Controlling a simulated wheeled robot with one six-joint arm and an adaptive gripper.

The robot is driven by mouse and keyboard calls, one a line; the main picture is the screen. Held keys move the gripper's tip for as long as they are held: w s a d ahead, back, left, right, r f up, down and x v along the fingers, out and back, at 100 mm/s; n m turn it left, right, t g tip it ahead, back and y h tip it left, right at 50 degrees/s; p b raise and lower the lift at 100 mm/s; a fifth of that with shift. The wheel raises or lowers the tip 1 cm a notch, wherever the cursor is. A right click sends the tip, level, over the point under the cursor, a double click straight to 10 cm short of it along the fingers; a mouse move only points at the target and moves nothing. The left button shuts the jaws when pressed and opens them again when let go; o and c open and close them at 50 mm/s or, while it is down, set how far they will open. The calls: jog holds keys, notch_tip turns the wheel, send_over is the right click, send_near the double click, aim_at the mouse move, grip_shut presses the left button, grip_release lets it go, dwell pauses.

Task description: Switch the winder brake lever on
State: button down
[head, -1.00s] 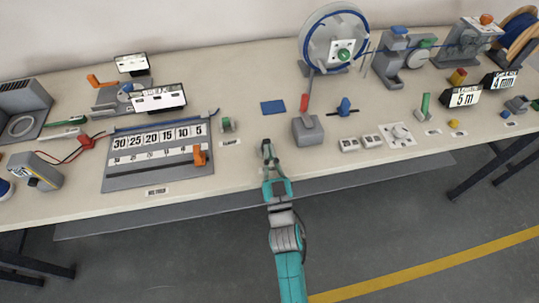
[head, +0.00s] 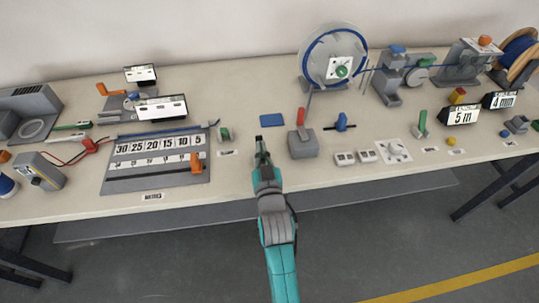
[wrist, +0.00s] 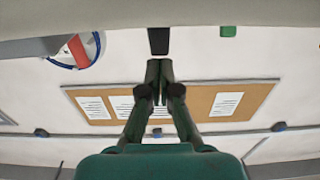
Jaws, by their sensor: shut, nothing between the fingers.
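The winder brake lever, as I take it, has a red handle (head: 301,117) standing nearly upright on a grey box (head: 304,145), in front of the winder disc (head: 335,55). In the wrist view the red handle (wrist: 77,51) is at the upper left, in front of the blue-rimmed disc (wrist: 96,48). My gripper (head: 259,141) is left of the grey box, above the table's front part, apart from the lever. In the wrist view its fingers (wrist: 158,64) are together, with a dark tip beyond them and nothing held.
A blue pad (head: 272,120) lies behind my gripper. A blue-handled part (head: 341,122), white switches (head: 356,157) and a dial plate (head: 394,151) are right of the grey box.

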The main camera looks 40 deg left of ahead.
jog(key=shift+w+a+r+g+h, duration=0.1)
jog(key=shift+w+a+g+h, duration=0.4)
jog(key=shift+h, duration=0.4)
jog(key=shift+w+a, duration=0.1)
jog(key=shift+w+a, duration=0.1)
jog(key=shift+r, duration=0.1)
